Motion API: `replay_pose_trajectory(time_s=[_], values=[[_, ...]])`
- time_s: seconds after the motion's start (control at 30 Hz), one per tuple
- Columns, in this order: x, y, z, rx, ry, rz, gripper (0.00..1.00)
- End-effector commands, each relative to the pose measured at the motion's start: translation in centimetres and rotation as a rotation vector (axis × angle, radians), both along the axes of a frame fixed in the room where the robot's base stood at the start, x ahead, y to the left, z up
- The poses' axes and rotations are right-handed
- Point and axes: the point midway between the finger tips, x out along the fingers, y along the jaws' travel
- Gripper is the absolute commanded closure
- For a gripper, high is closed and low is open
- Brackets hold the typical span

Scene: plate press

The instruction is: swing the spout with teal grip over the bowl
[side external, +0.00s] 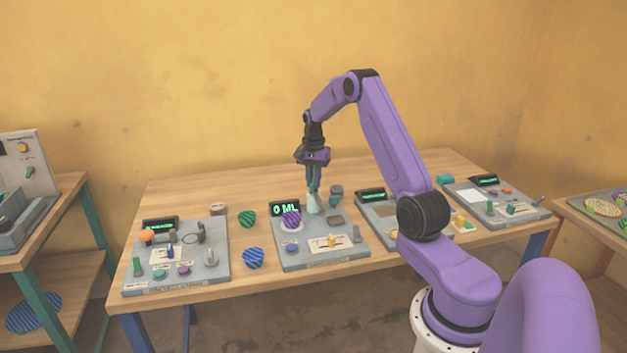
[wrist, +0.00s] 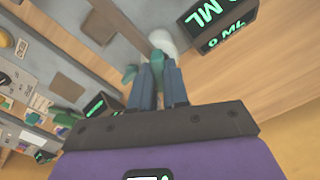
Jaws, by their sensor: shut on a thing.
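My gripper (side external: 314,190) points down at the back of the middle panel (side external: 300,262), with its blue fingers close together. It is shut on a teal grip (wrist: 158,58), which shows between the fingertips in the wrist view. A pale, whitish body (side external: 313,204) is just below the fingers; it shows as a pale rounded shape (wrist: 163,42) in the wrist view. The spout's shape and direction are mostly hidden. A purple striped round thing (side external: 291,217) is left of the fingers, in front of the display. I cannot tell which thing is the bowl.
A display reading 0 ML (side external: 282,209) stands close left of my gripper, and also shows in the wrist view (wrist: 213,25). A grey-green cup (side external: 336,191) is close right. Other panels stand left (side external: 176,262) and right (side external: 497,203).

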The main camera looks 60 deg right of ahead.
Motion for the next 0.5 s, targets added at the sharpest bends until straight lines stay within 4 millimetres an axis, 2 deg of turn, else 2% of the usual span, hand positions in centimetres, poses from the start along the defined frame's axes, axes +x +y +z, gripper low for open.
replay_pose_trajectory(time_s=[0.5], values=[[0.01,-0.01,0.11,0.000,-0.001,-0.490,1.00]])
